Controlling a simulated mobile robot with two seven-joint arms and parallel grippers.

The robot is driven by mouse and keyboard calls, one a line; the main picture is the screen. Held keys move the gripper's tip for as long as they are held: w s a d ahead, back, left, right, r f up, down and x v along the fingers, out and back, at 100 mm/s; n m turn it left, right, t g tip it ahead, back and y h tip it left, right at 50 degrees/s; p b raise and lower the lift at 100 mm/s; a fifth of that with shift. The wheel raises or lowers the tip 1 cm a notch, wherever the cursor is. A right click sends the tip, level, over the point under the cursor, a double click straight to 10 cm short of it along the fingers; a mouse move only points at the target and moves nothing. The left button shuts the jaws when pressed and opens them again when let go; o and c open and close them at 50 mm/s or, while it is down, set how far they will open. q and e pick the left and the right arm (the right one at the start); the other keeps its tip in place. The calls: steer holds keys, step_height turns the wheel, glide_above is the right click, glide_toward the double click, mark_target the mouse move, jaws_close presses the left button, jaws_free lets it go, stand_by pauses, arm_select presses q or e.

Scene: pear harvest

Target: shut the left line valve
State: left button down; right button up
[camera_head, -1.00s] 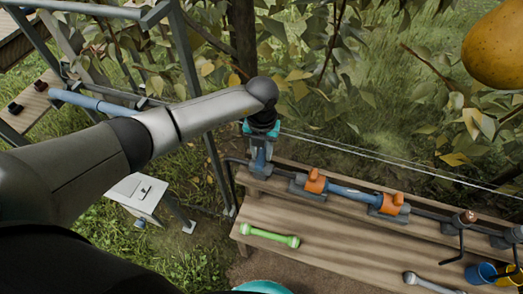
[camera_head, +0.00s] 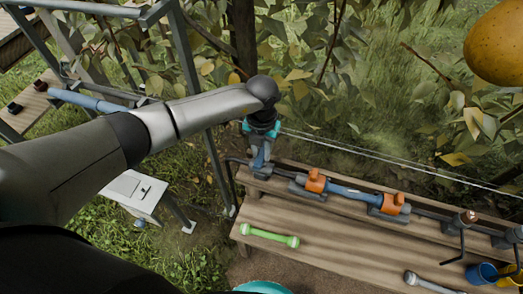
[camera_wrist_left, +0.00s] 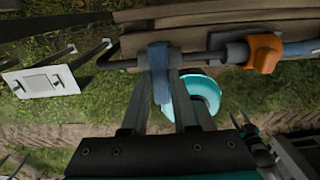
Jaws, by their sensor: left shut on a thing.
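The left line valve has a blue handle (camera_head: 260,160) at the left end of the dark pipe along the bench's back. My left gripper (camera_head: 261,143) comes down over the handle from above. In the left wrist view, the blue handle (camera_wrist_left: 160,77) stands between the two fingers of my left gripper (camera_wrist_left: 161,96), which is shut on it. The fingers hide part of the handle and the valve body under it. A dark pronged shape at the lower right of the wrist view may be my right gripper; its jaws are unclear.
The wooden bench (camera_head: 330,243) carries a blue pipe piece with orange clamps (camera_head: 392,203), a green bar (camera_head: 269,236) and a grey tool (camera_head: 430,283). Blue and yellow cups (camera_head: 481,273) stand at right. A grey frame post (camera_head: 207,140) rises left of the valve. A pear (camera_head: 494,45) hangs upper right.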

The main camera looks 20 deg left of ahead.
mark_target(261, 155)
arm_select(q)
steer(key=c, duration=0.7)
jaws_free()
steer(key=shift+r, duration=0.1)
step_height(261, 155, up, 15)
steer(key=shift+r+p, duration=0.1)
steer(key=shift+p, duration=1.05)
